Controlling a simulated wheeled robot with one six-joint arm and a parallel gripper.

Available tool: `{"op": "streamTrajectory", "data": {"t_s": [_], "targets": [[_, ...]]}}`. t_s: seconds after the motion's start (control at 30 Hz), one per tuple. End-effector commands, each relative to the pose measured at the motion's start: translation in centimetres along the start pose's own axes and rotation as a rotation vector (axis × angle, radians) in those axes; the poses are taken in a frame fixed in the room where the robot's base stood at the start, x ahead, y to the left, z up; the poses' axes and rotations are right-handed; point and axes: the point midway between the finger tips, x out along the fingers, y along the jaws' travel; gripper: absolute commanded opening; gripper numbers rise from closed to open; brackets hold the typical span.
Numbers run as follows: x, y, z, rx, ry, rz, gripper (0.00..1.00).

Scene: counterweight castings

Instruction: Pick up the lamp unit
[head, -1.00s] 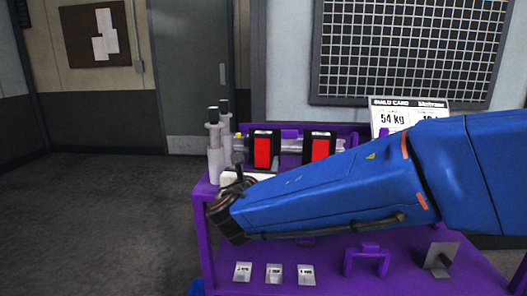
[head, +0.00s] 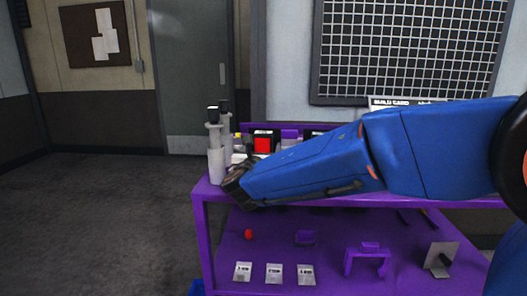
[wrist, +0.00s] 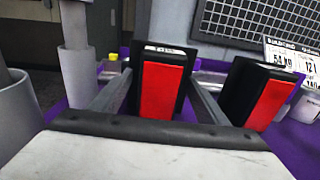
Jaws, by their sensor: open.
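Two black units with red front faces stand side by side on the purple cart. They look alike; I take them for lamp units. The left lamp unit (head: 263,143) shows above my arm and also in the wrist view (wrist: 162,90). The right one (wrist: 268,95) is mostly hidden behind my arm in the head view. My gripper (wrist: 158,82) is open, with one grey finger on each side of the left unit in the wrist view. Contact cannot be told. In the head view my fingers are hidden.
White cylinders with rods (head: 215,155) stand close to my gripper's left. A build card (wrist: 290,68) stands at the right. The purple cart (head: 330,225) has a lower shelf with small labels, a purple bracket (head: 368,258) and a red knob (head: 248,234).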

Motion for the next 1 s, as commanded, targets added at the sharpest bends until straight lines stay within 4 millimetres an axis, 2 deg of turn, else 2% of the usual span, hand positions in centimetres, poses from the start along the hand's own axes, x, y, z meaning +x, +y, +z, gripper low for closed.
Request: {"op": "streamTrajectory", "data": {"t_s": [0.17,0.27,0.4,0.73,0.87,1.0], "targets": [[0.0,0.0,0.0,0.000,0.000,0.001,0.69],[0.0,0.0,0.0,0.000,0.000,0.001,0.47],[0.0,0.0,0.0,0.000,0.000,0.000,0.14],[0.0,0.0,0.8,0.003,-0.003,0.000,0.13],[0.0,0.0,2.5,0.004,-0.004,0.000,0.13],[-0.1,0.0,5.1,0.005,-0.004,0.000,0.13]]}}
